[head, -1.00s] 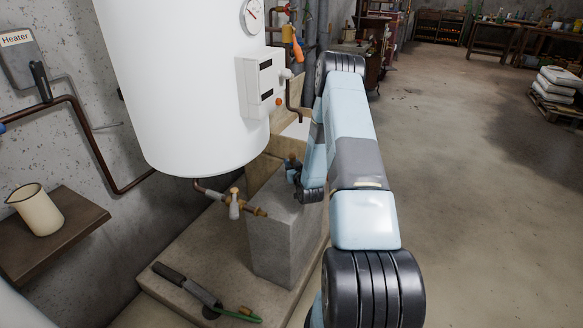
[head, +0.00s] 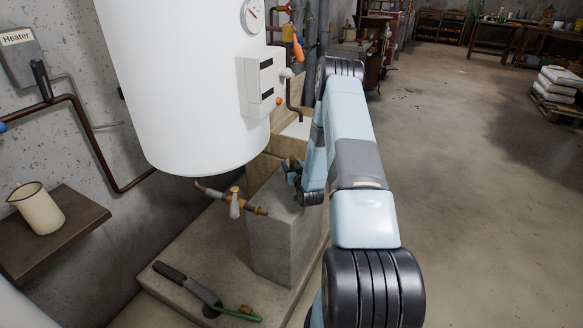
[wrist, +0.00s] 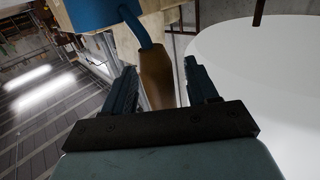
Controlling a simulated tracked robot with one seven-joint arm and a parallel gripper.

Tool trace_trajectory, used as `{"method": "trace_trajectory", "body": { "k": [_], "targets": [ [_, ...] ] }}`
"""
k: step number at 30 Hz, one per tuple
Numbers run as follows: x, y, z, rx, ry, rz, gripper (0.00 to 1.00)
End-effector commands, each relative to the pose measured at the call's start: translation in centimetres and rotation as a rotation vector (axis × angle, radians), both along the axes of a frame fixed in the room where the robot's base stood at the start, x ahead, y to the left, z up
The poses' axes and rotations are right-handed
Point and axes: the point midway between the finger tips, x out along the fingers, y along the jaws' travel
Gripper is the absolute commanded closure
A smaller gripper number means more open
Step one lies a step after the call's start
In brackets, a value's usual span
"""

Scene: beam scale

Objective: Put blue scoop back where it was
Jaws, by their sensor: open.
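The blue scoop (wrist: 95,14) shows at the top of the wrist view, partly cut off by the frame edge. Its brown handle (wrist: 157,78) points down between the two fingers of my gripper (wrist: 163,90). The fingers are open, one on each side of the handle; I cannot tell whether either touches it. In the head view my gripper (head: 294,178) is low over the grey concrete block (head: 283,238), just right of the brass tap. The scoop is too small and covered there to make out clearly.
The white heater tank (head: 180,90) hangs left of my arm, with the brass tap (head: 234,203) beneath it. A cream jug (head: 38,210) stands on a wooden shelf (head: 75,235). A dark-handled tool (head: 187,285) lies on the plinth.

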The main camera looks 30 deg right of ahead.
Motion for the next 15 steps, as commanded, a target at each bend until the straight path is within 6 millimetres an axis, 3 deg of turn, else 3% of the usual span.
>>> {"method": "trace_trajectory", "body": {
  "k": [5,15],
  "targets": [
    [-1.2,0.1,0.1,0.001,0.001,-0.001,0.42],
    [-7.4,0.9,0.3,0.001,0.003,0.000,0.42]
  ]
}}
